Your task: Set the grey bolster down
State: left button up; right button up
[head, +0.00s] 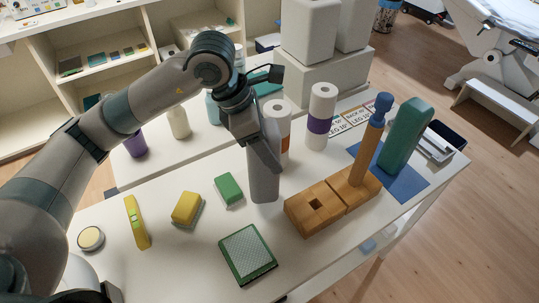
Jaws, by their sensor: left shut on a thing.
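My left gripper (258,143) comes down from the upper left and is shut on the grey bolster (264,186). The bolster is a plain grey cylinder, held upright over the middle of the white table (315,250). Its top is partly hidden by the gripper. Its lower end is at or very close to the tabletop; I cannot tell whether it touches. My right gripper is not in view.
A wooden block (311,208) with a square hole and a blue-topped post (367,145) are right of the bolster. A green bolster (404,138) stands on a blue mat. Green (228,187) and yellow (187,207) blocks and a green-edged pad (247,253) lie nearby.

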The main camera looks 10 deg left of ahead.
pick_arm(q)
notch_tip(320, 180, down, 3)
jog(key=shift+f+p, duration=0.1)
jog(key=shift+p, duration=0.45)
jog(key=shift+f, duration=0.1)
jog(key=shift+f, duration=0.1)
jog(key=o, duration=1.4)
jog(key=shift+o, duration=0.2)
jog(key=shift+r, duration=0.2)
